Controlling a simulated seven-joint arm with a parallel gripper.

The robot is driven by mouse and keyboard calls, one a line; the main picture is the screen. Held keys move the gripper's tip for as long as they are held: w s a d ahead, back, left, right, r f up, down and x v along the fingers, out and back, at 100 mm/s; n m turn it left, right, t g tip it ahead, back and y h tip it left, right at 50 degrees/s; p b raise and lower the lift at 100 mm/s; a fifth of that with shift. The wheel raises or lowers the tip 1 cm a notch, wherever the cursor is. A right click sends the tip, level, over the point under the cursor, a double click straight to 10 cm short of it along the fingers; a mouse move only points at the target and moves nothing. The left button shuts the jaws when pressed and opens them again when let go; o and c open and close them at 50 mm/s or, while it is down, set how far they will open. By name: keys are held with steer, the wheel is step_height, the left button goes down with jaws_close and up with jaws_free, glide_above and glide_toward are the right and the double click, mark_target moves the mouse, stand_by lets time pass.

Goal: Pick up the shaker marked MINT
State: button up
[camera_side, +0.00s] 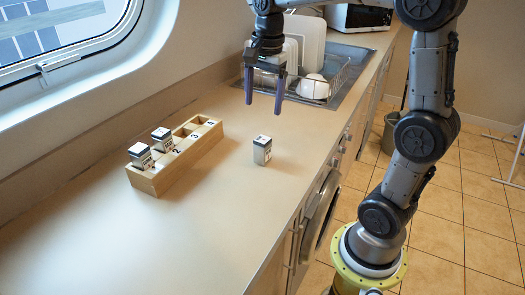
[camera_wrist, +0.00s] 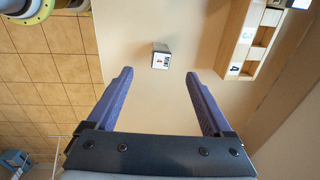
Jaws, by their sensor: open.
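A small box-shaped shaker (camera_side: 262,150), pale with a dark side, stands alone on the counter; it also shows in the wrist view (camera_wrist: 161,56), ahead of the fingertips. Two similar shakers, a nearer one (camera_side: 141,155) and a farther one (camera_side: 162,139), stand in a wooden rack (camera_side: 175,172). I cannot read MINT on any of them; the lettering is too small. My gripper (camera_side: 264,104) is open and empty, above the counter and apart from the lone shaker. In the wrist view its two fingers (camera_wrist: 158,76) are spread wide.
The rack's far compartments are empty, with numbers on its edge. A sink with a dish rack (camera_side: 340,82) and white dishes lies behind my gripper. The window wall bounds the left; the counter edge drops to the tiled floor at right. The near counter is clear.

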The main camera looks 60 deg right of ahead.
mark_target(262, 150)
steer(key=shift+m+g, duration=0.5)
steer(key=d+f, duration=0.1)
steer(key=f, duration=0.1)
steer(key=w+d+f, duration=0.1)
steer(key=d+f, duration=0.1)
steer(key=shift+w+d, duration=0.1)
steer(key=shift+d, duration=0.1)
step_height(262, 150, down, 8)
steer(key=shift+f, duration=0.1)
steer(key=shift+w+a+f, duration=0.15)
steer(key=shift+a+f, duration=0.05)
steer(key=shift+f, duration=1.15)
steer(key=shift+w+a+f, duration=0.15)
steer(key=shift+f, duration=1.15)
jaws_close()
